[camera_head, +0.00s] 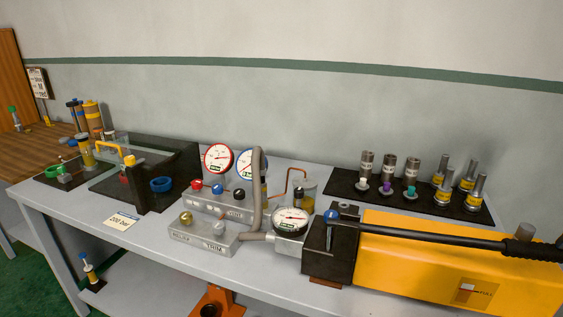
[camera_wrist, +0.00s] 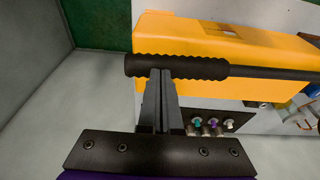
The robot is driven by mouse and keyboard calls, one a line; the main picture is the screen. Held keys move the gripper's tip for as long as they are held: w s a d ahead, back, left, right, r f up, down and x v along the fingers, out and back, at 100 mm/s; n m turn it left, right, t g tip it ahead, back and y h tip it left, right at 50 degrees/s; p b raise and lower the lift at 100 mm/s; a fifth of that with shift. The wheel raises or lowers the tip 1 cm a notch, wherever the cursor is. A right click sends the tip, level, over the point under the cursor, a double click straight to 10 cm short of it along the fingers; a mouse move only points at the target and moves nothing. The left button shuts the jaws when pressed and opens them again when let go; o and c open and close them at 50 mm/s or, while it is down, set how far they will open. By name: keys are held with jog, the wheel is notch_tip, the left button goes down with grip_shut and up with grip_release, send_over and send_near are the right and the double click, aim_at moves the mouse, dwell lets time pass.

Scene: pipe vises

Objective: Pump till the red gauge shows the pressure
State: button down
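The red-rimmed gauge (camera_head: 217,158) stands on the grey manifold block at the back; its needle is too small to read. A card (camera_head: 121,220) reading "200 bar" lies at the table's front left. The yellow hand pump (camera_head: 450,260) lies at the right, its black lever (camera_head: 430,237) running along its top. In the wrist view, the lever's ribbed grip (camera_wrist: 178,67) crosses at my fingertips. My gripper (camera_wrist: 160,76) has its fingers close together and appears shut, tips at the grip, not visibly around it. Contact is unclear. The head view does not clearly show my gripper.
A blue-rimmed gauge (camera_head: 250,163) stands beside the red one. A smaller gauge (camera_head: 290,220) sits at the pump's outlet, by the relief/trim block (camera_head: 203,234). Several metal cylinders stand on a black mat (camera_head: 340,184) behind the pump. A black vise (camera_head: 150,180) stands left.

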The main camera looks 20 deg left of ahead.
jog(key=r+p, duration=0.1)
jog(key=r, duration=0.2)
jog(key=r+p, duration=0.1)
jog(key=shift+a+r+p, duration=0.3)
jog(key=shift+r, duration=0.05)
notch_tip(320, 180, up, 8)
jog(key=a+p, duration=0.2)
jog(key=shift+f+p, duration=0.2)
jog(key=shift+p, duration=0.2)
jog(key=shift+f, duration=0.15)
jog(key=shift+a+r, duration=0.1)
jog(key=shift+r, duration=0.15)
dwell(1.0)
